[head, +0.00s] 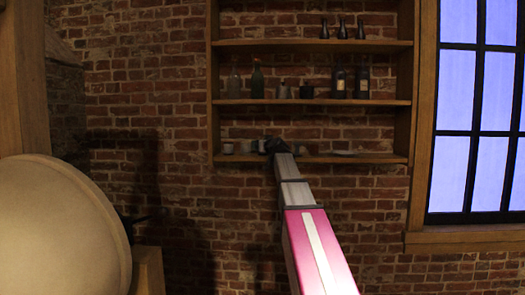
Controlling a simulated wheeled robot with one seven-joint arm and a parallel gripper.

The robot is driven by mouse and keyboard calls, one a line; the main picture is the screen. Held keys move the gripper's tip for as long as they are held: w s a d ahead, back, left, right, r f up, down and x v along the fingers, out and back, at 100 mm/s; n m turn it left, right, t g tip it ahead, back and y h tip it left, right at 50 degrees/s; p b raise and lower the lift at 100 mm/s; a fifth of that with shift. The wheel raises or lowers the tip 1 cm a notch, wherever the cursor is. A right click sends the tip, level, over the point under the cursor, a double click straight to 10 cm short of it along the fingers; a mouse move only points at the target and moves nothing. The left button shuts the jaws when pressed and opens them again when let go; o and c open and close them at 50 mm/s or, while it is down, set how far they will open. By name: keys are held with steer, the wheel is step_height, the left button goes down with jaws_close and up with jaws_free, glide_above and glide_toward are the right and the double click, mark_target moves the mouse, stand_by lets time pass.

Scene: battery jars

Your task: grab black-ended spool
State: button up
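My arm reaches up and away from the bottom of the head view toward the lowest shelf. My gripper (276,146) is a small dark shape at its far end, at about the level of that shelf. Its fingers cannot be made out, so I cannot tell whether it is open or shut, or whether it holds anything. I cannot pick out a black-ended spool for certain. The part of the shelf behind my gripper is hidden.
The wooden shelf unit (311,103) hangs on a brick wall. Small cups (246,146) and a pale flat dish (346,153) stand on its lowest board. A green bottle (257,82) and dark labelled jars (362,83) stand above. A window (473,120) is at right.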

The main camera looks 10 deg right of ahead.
steer(key=shift+w, duration=0.35)
steer(key=shift+a, duration=0.1)
steer(key=c, duration=1)
steer(key=shift+s+r, duration=0.1)
steer(key=shift+s, duration=0.05)
